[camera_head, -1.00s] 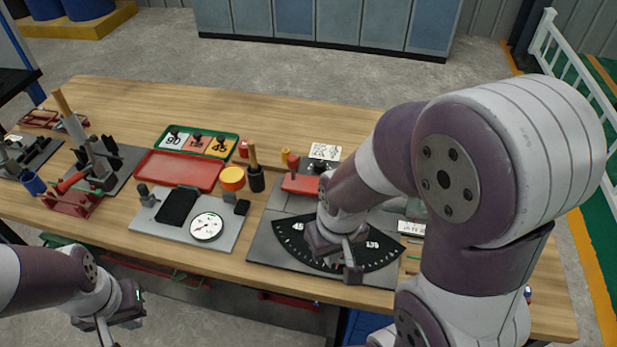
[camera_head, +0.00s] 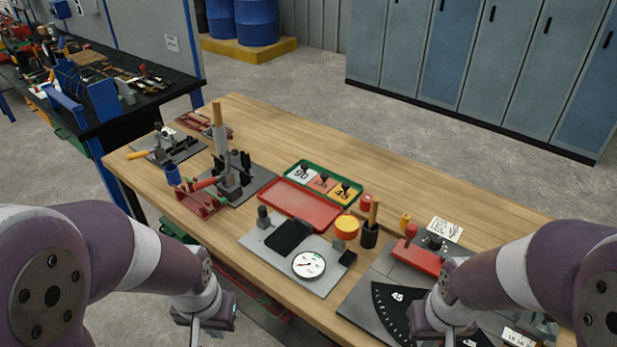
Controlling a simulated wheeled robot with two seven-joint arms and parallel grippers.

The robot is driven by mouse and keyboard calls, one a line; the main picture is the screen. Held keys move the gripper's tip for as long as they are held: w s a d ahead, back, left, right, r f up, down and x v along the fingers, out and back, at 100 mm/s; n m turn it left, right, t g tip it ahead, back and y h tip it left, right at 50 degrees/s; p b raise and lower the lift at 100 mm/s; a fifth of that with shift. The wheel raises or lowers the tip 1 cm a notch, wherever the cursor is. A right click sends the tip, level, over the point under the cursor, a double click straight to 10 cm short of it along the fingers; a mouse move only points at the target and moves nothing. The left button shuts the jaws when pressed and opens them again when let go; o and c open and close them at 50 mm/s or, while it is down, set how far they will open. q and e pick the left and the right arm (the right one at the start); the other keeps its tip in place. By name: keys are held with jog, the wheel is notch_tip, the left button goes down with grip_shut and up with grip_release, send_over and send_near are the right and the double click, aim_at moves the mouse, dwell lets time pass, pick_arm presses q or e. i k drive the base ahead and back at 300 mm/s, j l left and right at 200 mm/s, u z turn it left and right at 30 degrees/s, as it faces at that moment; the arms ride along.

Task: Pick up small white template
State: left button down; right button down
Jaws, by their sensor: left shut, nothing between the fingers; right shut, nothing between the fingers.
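The small white template (camera_head: 300,173), marked 90 and with a black knob, lies in the left part of the green tray (camera_head: 352,201) at the back of the bench. A red-orange template (camera_head: 323,182) and an orange template (camera_head: 345,191) marked 45 lie beside it. My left gripper (camera_head: 197,334) is shut and empty at the lower edge, in front of the bench and well away from the tray. My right gripper (camera_head: 449,338) is shut and empty above the black angle scale (camera_head: 392,302). Its tips are partly cut off by the frame.
A red tray (camera_head: 300,204) lies just in front of the green tray. A plate with a dial gauge (camera_head: 308,264), an orange-yellow round container (camera_head: 346,227) and a black cup (camera_head: 369,236) stand nearby. A tall clamp fixture (camera_head: 222,160) rises at left. Bare wood lies behind the green tray.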

aim_at(302, 175)
jog(key=z, duration=0.4)
jog(key=j+z, duration=0.15)
jog(key=z, duration=0.25)
jog(key=j+z, duration=0.1)
jog(key=z, duration=0.3)
jog(key=j+z, duration=0.25)
jog(key=j, duration=0.25)
jog(key=j+z, duration=0.25)
jog(key=j, duration=0.2)
jog(key=k+j+z, duration=0.1)
jog(key=j+z, duration=0.15)
jog(key=j, duration=0.2)
jog(key=k+j+z, duration=0.2)
jog(key=j, duration=0.6)
jog(key=k+j, duration=0.15)
jog(key=j, duration=0.15)
